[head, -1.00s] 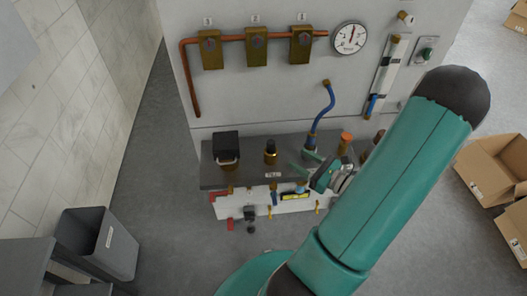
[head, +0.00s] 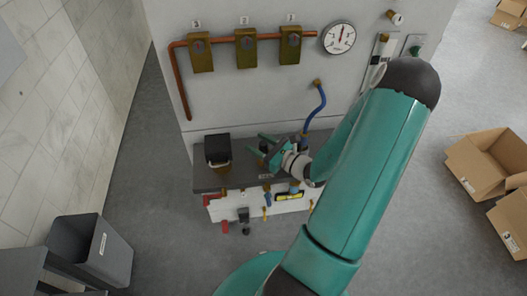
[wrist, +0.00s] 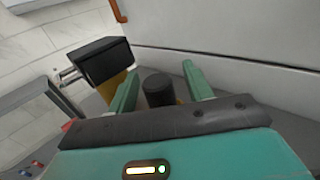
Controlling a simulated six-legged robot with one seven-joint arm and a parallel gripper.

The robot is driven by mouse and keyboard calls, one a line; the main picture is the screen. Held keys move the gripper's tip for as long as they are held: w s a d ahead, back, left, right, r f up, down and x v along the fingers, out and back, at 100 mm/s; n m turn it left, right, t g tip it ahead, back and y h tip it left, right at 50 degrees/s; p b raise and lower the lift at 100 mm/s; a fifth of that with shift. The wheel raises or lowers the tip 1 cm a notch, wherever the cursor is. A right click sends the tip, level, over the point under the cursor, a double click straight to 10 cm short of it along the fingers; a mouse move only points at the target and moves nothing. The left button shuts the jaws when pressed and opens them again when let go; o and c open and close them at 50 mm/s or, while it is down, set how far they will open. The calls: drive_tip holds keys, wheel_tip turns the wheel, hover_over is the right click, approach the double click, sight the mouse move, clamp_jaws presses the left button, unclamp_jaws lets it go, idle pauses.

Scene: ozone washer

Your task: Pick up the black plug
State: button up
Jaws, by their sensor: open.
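The black plug, a dark round cap on a brass-coloured body, shows in the wrist view (wrist: 157,86). It stands between the two green fingers of my gripper (wrist: 160,77), which are open with a gap on each side of it. In the head view my gripper (head: 259,145) is over the dark bench top, pointing left, and hides most of the plug. The lower part of the plug is hidden by the gripper body in the wrist view.
A black box-shaped valve on a brass base (head: 217,147) stands just left of the plug. A blue hose (head: 317,108) rises to the panel on the right. A grey bin (head: 85,250) is at the lower left.

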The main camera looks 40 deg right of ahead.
drive_tip(key=shift+w, duration=0.1)
drive_tip(key=c, duration=1.1)
drive_tip(key=shift+o, duration=0.2)
drive_tip(key=shift+r, duration=0.15)
